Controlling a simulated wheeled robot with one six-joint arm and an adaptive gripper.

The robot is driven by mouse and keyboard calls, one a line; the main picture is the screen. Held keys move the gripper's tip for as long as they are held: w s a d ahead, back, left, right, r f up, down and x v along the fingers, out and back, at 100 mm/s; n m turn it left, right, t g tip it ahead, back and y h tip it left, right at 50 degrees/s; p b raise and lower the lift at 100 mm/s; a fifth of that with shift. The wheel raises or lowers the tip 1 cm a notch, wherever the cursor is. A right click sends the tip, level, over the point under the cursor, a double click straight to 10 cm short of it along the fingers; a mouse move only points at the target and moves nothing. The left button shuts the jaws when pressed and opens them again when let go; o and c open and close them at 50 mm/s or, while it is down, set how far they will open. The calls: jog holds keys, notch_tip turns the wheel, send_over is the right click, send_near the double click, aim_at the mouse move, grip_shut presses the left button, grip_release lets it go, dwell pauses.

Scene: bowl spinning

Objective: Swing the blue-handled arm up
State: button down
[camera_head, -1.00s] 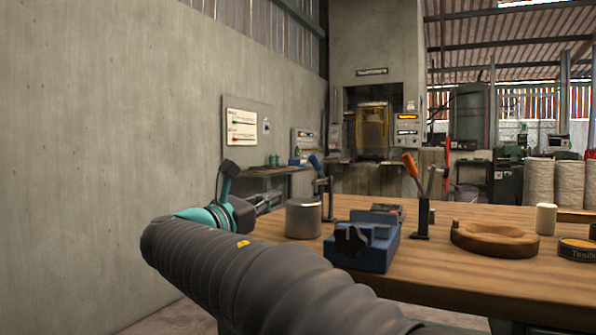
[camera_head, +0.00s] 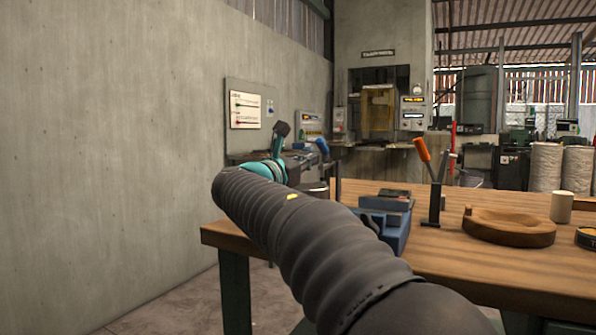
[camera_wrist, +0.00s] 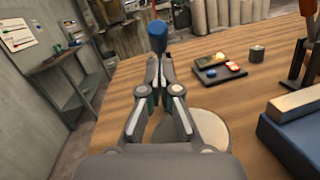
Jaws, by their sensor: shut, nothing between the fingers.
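My gripper (camera_wrist: 153,68) is shut with nothing held. I cannot tell whether its tips touch the lever. In the head view my gripper (camera_head: 302,158) is small, partly behind my wrist, and left of the blue handle.
A grey round block (camera_wrist: 207,130) sits below my gripper. The blue vise (camera_head: 396,222) stands to the right on the wooden table (camera_head: 480,262). An orange-handled lever (camera_head: 424,152), a wooden bowl (camera_head: 507,226) and a small box with coloured buttons (camera_wrist: 219,68) are also there. A concrete wall lies left.

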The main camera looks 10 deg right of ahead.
jog(key=shift+w+d+r, duration=0.25)
jog(key=shift+d+r, duration=0.15)
jog(key=shift+r, duration=0.15)
